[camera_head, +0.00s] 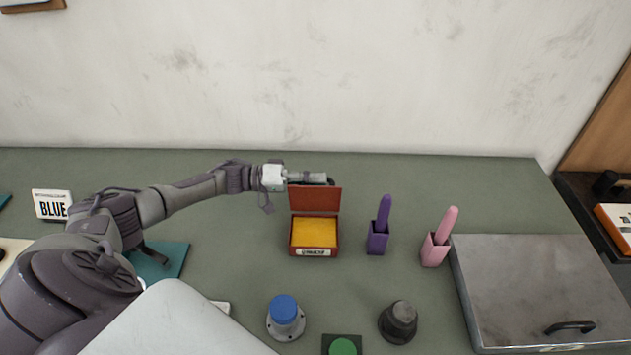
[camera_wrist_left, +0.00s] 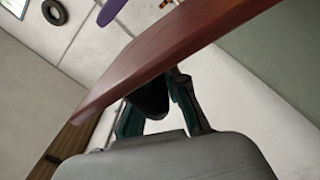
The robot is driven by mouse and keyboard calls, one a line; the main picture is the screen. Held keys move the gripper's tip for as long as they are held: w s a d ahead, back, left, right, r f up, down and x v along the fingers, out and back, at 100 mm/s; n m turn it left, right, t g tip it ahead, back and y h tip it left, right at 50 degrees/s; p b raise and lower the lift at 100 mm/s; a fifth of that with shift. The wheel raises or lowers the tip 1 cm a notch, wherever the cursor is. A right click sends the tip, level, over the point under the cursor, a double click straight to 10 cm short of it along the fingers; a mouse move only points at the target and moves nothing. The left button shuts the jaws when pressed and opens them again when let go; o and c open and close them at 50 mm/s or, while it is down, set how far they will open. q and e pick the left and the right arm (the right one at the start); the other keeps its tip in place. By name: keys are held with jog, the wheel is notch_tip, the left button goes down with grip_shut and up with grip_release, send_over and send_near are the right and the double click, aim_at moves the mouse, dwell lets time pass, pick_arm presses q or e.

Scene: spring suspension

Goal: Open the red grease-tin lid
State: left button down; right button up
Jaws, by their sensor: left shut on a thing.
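The red grease tin (camera_head: 292,240) stands on the green bench with yellow grease (camera_head: 314,233) showing inside and a white label on its front. Its red lid (camera_head: 315,199) stands up, open, at the tin's back edge. My left gripper (camera_head: 325,181) is at the lid's top edge, partly hidden behind it. In the left wrist view the lid (camera_wrist_left: 150,60) crosses the picture close up. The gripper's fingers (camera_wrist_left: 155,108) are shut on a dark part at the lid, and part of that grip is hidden. My right gripper is not in view.
A purple holder (camera_head: 377,241) and a pink holder (camera_head: 434,252), each with a stick, stand right of the tin. A blue-topped knob (camera_head: 284,308), a dark knob (camera_head: 398,322) and a green button (camera_head: 343,346) are in front. A metal-lidded box (camera_head: 530,280) is at right.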

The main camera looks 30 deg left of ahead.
pick_arm(q)
jog(key=c, duration=1.2)
grip_release()
jog(key=v, duration=1.2)
jog(key=shift+w+a, duration=0.1)
jog(key=shift+a, duration=0.05)
jog(key=shift+f, duration=0.1)
